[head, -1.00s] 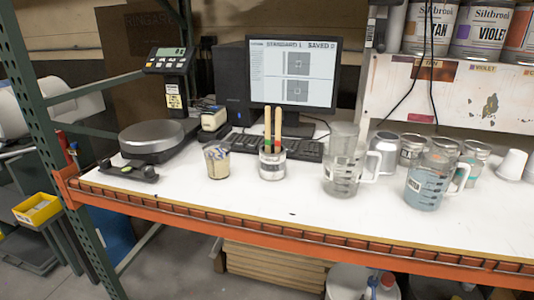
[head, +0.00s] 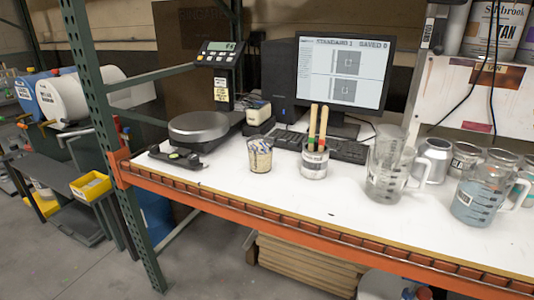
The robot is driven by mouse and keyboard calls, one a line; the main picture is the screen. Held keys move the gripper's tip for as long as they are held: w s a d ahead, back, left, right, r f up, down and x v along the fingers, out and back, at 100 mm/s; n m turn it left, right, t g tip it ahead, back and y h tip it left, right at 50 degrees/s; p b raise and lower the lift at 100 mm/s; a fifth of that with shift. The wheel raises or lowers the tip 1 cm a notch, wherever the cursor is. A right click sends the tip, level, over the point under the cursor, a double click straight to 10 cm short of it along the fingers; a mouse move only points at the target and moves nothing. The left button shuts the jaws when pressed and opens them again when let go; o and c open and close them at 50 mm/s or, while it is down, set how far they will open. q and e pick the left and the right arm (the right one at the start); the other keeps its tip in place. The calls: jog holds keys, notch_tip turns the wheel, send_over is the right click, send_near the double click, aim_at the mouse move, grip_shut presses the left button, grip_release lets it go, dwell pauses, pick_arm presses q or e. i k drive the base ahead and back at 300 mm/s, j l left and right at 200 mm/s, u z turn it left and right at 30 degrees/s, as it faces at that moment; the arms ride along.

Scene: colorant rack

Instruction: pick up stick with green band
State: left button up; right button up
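The other stick (head: 323,126) is on the right and has a red band low down. The lower ends of both are hidden inside the cup. Neither of my grippers shows in the head view.
A second small cup (head: 260,156) stands left of the sticks' cup. A clear jug (head: 388,172) and a jug of blue liquid (head: 478,198) stand to the right. A scale (head: 198,126), keyboard (head: 345,150) and monitor (head: 342,72) are behind. An orange beam (head: 300,238) edges the table's front.

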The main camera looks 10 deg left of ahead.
aim_at(315, 108)
jog(key=i+j, duration=0.2)
jog(key=j, duration=0.15)
jog(key=i+j, duration=0.15)
jog(key=j, duration=0.15)
jog(key=i+j, duration=0.2)
jog(key=j, duration=0.15)
